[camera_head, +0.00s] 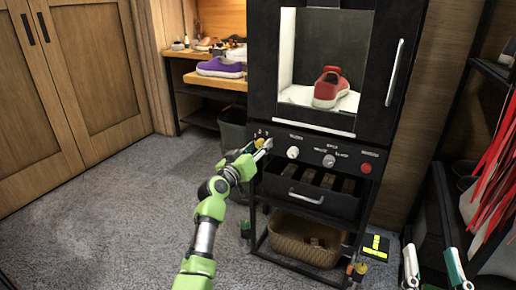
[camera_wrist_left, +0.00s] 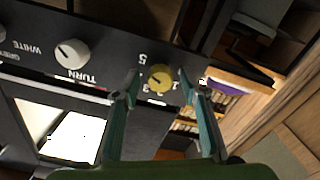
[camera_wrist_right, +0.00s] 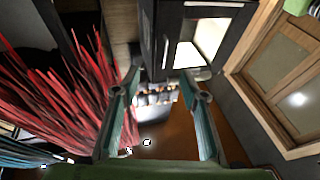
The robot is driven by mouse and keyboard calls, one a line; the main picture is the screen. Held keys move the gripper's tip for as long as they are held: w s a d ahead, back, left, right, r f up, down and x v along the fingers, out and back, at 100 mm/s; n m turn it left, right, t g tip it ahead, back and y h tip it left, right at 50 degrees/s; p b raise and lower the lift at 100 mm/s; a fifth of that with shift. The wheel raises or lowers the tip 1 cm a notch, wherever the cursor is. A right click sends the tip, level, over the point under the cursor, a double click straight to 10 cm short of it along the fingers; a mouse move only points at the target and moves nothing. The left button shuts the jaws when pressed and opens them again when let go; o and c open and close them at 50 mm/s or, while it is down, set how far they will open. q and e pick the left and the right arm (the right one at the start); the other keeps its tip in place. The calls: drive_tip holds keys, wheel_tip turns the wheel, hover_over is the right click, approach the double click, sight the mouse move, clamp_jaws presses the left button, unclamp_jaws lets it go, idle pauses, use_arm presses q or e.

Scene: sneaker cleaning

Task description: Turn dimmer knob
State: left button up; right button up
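The dimmer knob, a yellow dial with numbers around it, sits at the left end of the black cabinet's control panel. It shows in the head view (camera_head: 260,142) and, closer, in the left wrist view (camera_wrist_left: 161,78). My left gripper (camera_head: 264,147) is at the knob; its two fingers (camera_wrist_left: 158,82) stand apart, one on each side of it. Gaps show between fingers and knob in the left wrist view, though contact is hard to judge. My right gripper (camera_head: 432,265) is open and empty at the lower right, far from the panel.
The panel also bears a white knob (camera_head: 293,153), a grey knob (camera_head: 328,161) and a red button (camera_head: 366,168). A red sneaker (camera_head: 330,88) stands in the lit cabinet above. Red strands (camera_wrist_right: 60,90) hang near my right gripper. The carpet at left is clear.

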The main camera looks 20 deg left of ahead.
use_arm(q)
drive_tip(key=c, duration=1.1)
drive_tip(key=n+p, duration=0.2)
drive_tip(key=n, duration=0.2)
drive_tip(key=n+p, duration=0.2)
drive_tip(key=n, duration=0.2)
drive_tip(key=shift+n, duration=0.5)
use_arm(e)
drive_tip(key=s+d+f+g+h, duration=0.1)
drive_tip(key=f+g, duration=0.4)
drive_tip(key=f, duration=0.5)
drive_tip(key=s+d+f+g+h, duration=0.2)
drive_tip(key=s+f+g, duration=0.3)
drive_tip(key=f, duration=0.5)
drive_tip(key=shift+s+d+f+g+h, duration=0.3)
drive_tip(key=shift+s+d+f+g, duration=0.1)
drive_tip(key=shift+d+g, duration=0.4)
